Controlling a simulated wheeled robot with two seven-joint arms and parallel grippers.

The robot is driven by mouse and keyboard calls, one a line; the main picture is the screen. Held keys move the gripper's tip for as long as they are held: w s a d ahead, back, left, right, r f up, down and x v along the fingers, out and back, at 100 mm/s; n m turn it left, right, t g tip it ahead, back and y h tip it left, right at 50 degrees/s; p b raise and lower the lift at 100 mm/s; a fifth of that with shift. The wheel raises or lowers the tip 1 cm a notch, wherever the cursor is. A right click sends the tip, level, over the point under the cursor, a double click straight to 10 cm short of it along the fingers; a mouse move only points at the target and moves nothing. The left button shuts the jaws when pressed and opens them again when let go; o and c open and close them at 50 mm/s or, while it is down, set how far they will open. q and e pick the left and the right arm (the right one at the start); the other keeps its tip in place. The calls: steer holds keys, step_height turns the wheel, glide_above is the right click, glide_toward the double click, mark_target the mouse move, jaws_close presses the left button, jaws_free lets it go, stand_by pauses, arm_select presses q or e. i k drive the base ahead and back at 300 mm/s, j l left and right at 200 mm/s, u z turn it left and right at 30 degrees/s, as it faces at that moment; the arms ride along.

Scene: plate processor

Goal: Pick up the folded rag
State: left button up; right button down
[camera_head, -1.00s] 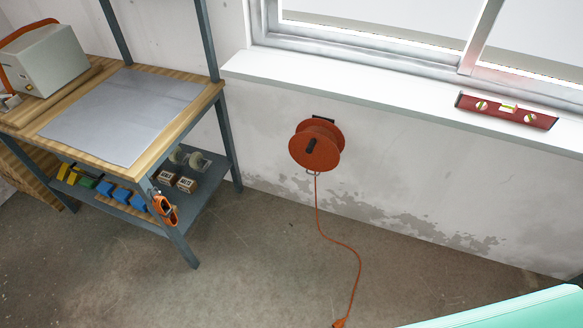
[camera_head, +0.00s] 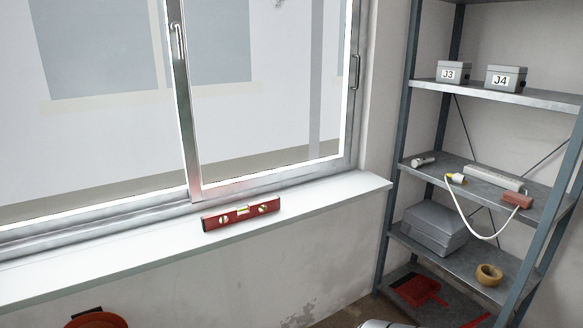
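I see no folded rag in the head view. Neither of my grippers shows in it. A red spirit level (camera_head: 241,214) lies on the white window sill (camera_head: 120,252), below the window.
A grey metal shelf unit (camera_head: 492,98) stands at the right. It holds boxes marked J3 (camera_head: 452,76) and J4 (camera_head: 505,79), a power strip (camera_head: 494,178), a grey case (camera_head: 433,228), a tape roll (camera_head: 489,274) and a red dustpan (camera_head: 418,289). An orange cable reel (camera_head: 97,320) shows at bottom left.

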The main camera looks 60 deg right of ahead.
mark_target(513, 198)
steer(key=z, duration=3.15)
steer(key=u, duration=0.8)
steer(key=i+l, duration=0.25)
steer(key=i+z, duration=0.05)
